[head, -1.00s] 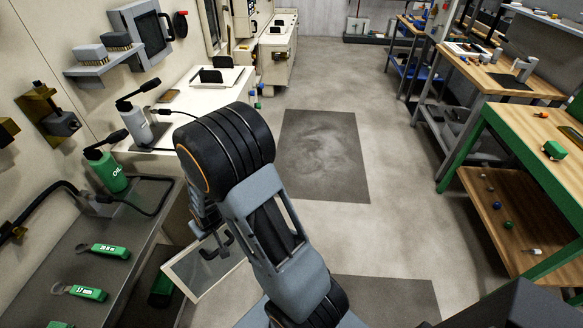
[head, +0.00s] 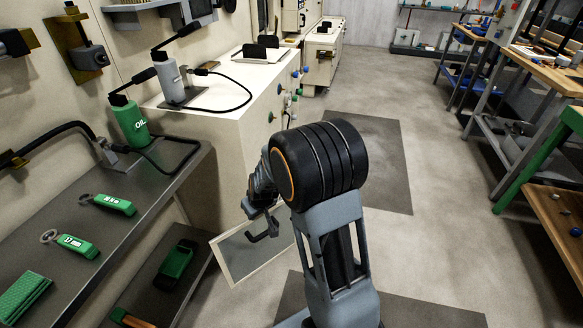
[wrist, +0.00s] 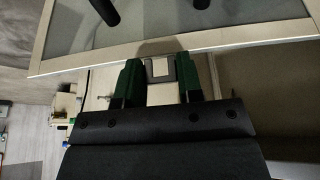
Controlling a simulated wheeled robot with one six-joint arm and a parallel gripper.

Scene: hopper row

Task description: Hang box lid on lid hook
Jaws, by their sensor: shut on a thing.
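The box lid (head: 240,258) is a clear, greyish pane in a pale frame. In the head view it hangs tilted beside the bench, below my arm, partly behind a dark bent bar. In the wrist view the lid (wrist: 225,38) lies across the top, and the green fingers of my gripper (wrist: 160,68) are closed at its frame, around a small grey block. The fingertips are hidden behind my arm in the head view. No part is clearly recognisable as the lid hook; brass-coloured brackets (head: 72,38) are on the left wall.
Workbenches (head: 560,85) line the right. The floor aisle between is clear.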

